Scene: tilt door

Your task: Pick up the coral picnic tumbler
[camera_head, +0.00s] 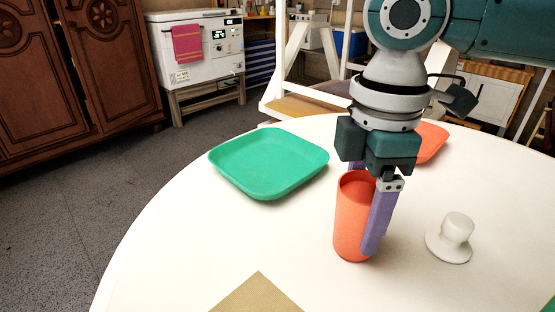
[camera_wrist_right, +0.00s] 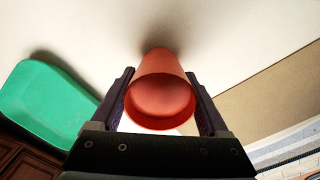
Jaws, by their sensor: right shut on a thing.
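The coral tumbler (camera_head: 351,225) stands upright at the right of the white round table in the head view. Its open mouth faces up. My right gripper (camera_head: 366,210) reaches down from above with its purple fingers on either side of the tumbler and is shut on it. In the right wrist view the tumbler (camera_wrist_right: 161,95) sits between the two fingers of the right gripper (camera_wrist_right: 160,100). I cannot tell whether its base touches the table. My left gripper is not in view.
A green square plate (camera_head: 268,163) lies on the white table (camera_head: 180,245), left of the tumbler. A white knobbed object (camera_head: 452,238) stands to the right. A coral plate (camera_head: 430,141) is partly hidden behind my right arm. A tan mat (camera_head: 258,294) lies at the front edge.

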